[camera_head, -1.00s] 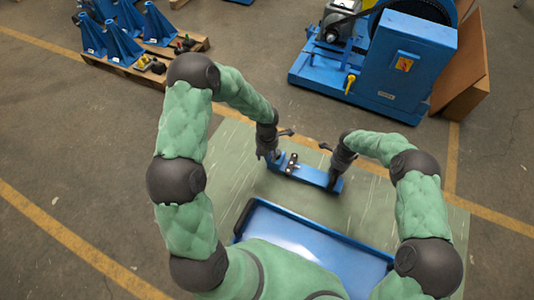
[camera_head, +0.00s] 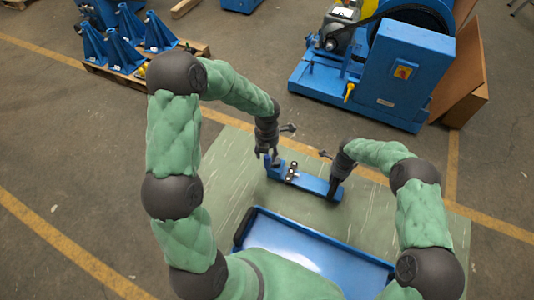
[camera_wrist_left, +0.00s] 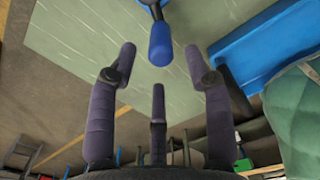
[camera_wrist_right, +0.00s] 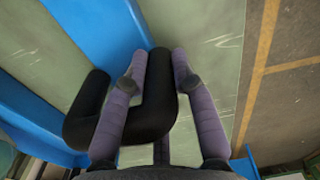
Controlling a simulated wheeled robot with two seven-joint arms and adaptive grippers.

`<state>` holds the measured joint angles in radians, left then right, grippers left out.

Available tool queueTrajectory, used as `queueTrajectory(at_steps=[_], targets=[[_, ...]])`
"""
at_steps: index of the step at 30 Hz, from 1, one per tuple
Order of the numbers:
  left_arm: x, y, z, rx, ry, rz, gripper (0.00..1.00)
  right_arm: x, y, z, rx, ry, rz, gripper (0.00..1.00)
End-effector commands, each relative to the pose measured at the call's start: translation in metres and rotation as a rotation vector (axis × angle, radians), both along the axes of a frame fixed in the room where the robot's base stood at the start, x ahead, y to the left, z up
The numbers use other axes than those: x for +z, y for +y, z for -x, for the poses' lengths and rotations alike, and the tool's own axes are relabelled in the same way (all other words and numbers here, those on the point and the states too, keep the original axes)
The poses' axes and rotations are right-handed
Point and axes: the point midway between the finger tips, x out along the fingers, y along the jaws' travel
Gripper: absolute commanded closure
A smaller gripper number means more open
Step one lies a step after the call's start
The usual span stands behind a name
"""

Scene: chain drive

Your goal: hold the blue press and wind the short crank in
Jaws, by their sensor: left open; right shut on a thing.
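The blue press (camera_head: 314,184) is a long blue bar lying on the pale green mat, with dark fittings on its left half. In the right wrist view its blue body (camera_wrist_right: 105,30) lies behind a bent black handle (camera_wrist_right: 153,105). My right gripper (camera_wrist_right: 158,62) is shut on this handle at the press's right end. The short crank's blue grip (camera_wrist_left: 160,43) sits on a grey arm in the left wrist view. My left gripper (camera_wrist_left: 168,62) is open, its fingers spread to either side of the grip's near end, with no visible contact. In the head view my left gripper (camera_head: 270,160) is at the press's left end.
A blue tray (camera_head: 310,235) lies close in front of my body. The green mat (camera_head: 235,150) has free room left of the press. A blue machine (camera_head: 405,75) stands beyond it, and a pallet (camera_head: 130,82) with blue stands is at the far left.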

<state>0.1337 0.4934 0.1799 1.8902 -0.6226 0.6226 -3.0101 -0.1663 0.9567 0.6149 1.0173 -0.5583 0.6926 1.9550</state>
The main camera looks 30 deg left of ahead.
Motion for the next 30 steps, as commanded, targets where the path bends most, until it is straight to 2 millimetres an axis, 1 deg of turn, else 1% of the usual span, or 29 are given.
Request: queueTrajectory(at_steps=[9, 10, 11, 12, 23, 26, 30], targets=[[0.000, 0.000, 0.000, 0.000, 0.000, 0.000, 0.49, 0.000, 0.000, 0.000, 0.000, -0.001, 0.000, 1.00], [0.000, 0.000, 0.000, 0.000, 0.000, 0.000, 0.49, 0.000, 0.000, 0.000, 0.000, -0.001, 0.000, 0.65], [0.000, 0.000, 0.000, 0.000, 0.000, 0.000, 0.49, 0.000, 0.000, 0.000, 0.000, -0.001, 0.000, 0.56], [0.000, 0.000, 0.000, 0.000, 0.000, 0.000, 0.49, 0.000, 0.000, 0.000, 0.000, -0.001, 0.000, 0.46], [0.000, 0.000, 0.000, 0.000, 0.000, 0.000, 0.49, 0.002, 0.000, 0.000, 0.000, -0.001, 0.000, 0.46], [0.000, 0.000, 0.000, 0.000, 0.000, 0.000, 0.49, 0.009, 0.000, 0.000, 0.000, -0.001, 0.000, 0.46], [0.000, 0.000, 0.000, 0.000, 0.000, 0.000, 0.49, 0.031, 0.000, -0.002, 0.000, -0.004, -0.001, 0.46]])
